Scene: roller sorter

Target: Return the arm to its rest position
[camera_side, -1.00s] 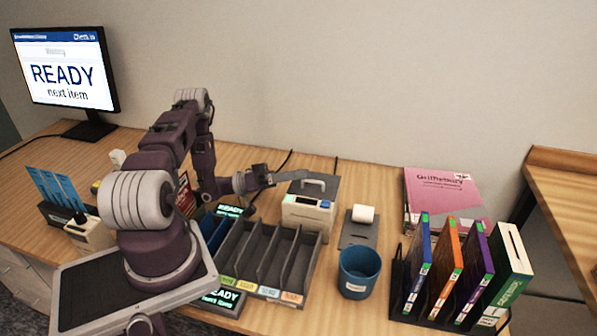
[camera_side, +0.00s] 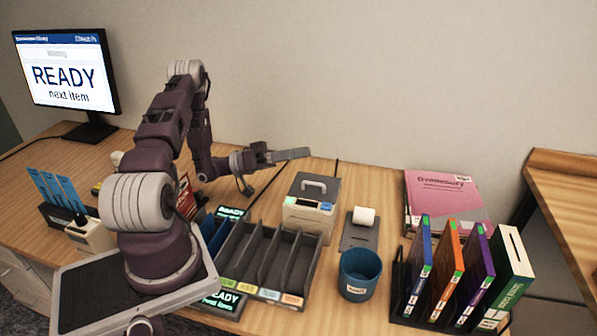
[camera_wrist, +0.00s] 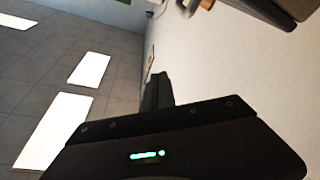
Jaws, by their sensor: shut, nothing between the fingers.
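My gripper (camera_side: 290,154) is raised above the back of the desk (camera_side: 385,172), left of centre in the side view. It points to the right, nearly level, and its fingers are shut with nothing between them. It hangs in the air above and behind the grey label printer box (camera_side: 308,212) and touches nothing. In the wrist view the shut fingers (camera_wrist: 157,92) stick out past the dark gripper body, with the wall, the grey tiled floor and bright light patches beyond.
Below my gripper stand a dark divided tray (camera_side: 262,262), a blue cup (camera_side: 360,274) and a paper roll holder (camera_side: 360,232). Books stand in a rack (camera_side: 398,285) at right; a pink book (camera_side: 443,196) lies behind. A monitor (camera_side: 66,72) reading "READY next item" stands at left.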

